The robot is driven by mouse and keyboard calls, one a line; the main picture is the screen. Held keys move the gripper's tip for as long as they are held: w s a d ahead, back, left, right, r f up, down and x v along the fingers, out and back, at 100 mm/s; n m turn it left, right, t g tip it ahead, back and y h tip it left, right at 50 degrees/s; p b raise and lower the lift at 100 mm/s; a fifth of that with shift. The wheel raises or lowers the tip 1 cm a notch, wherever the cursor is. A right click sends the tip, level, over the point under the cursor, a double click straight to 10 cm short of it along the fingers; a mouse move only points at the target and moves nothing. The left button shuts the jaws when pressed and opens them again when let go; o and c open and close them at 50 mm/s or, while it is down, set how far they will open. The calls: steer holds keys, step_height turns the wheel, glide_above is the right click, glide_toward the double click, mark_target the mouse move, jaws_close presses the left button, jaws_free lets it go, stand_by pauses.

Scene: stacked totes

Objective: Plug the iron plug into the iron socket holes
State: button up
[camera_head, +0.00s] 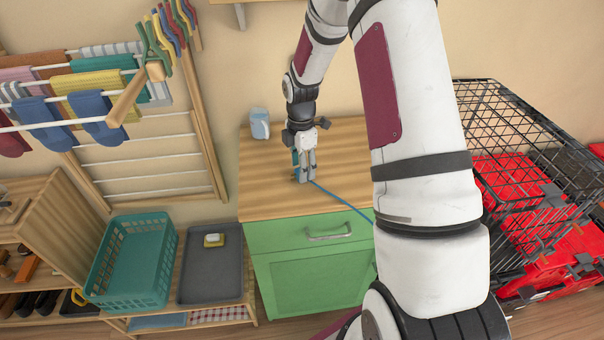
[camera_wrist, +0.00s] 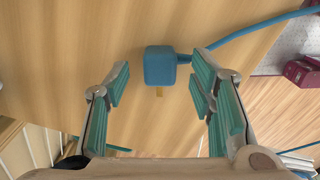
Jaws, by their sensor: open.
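The plug (camera_wrist: 160,66) is a blue block with a short brass-coloured prong on its lower side in the wrist view. It lies on the wooden cabinet top (camera_wrist: 55,50), and a blue cable (camera_wrist: 255,30) runs from it to the upper right. My gripper (camera_wrist: 159,85) is open, with one teal-padded finger to each side of the plug and a gap on both sides. In the head view my gripper (camera_head: 305,178) points down over the cabinet top and mostly hides the plug; the cable (camera_head: 345,203) runs right behind my arm. I cannot make out the socket holes in either view.
A pale blue cup (camera_head: 260,124) stands at the back left of the green cabinet (camera_head: 315,279). A drying rack (camera_head: 120,145), teal basket (camera_head: 130,262) and grey tray (camera_head: 212,285) are at left. A black wire crate (camera_head: 520,130) is at right. The cabinet top's front left is clear.

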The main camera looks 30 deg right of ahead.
steer(key=shift+f, duration=1.1)
jaws_close()
steer(key=shift+r, duration=0.1)
steer(key=shift+r, duration=0.4)
step_height(320, 180, up, 3)
steer(key=shift+s+d+f+b, duration=0.1)
steer(key=shift+s+d+b, duration=0.05)
steer(key=shift+b, duration=0.2)
steer(key=s+d, duration=0.2)
steer(key=s, duration=0.3)
steer(key=s+d+r, duration=0.1)
steer(key=s+d, duration=0.1)
steer(key=s, duration=0.2)
steer(key=s+d, duration=0.1)
steer(key=s, duration=0.4)
steer(key=shift+s+d+r, duration=0.15)
steer(key=shift+s+d, duration=0.15)
steer(key=shift+d, duration=0.1)
steer(key=shift+w, duration=0.1)
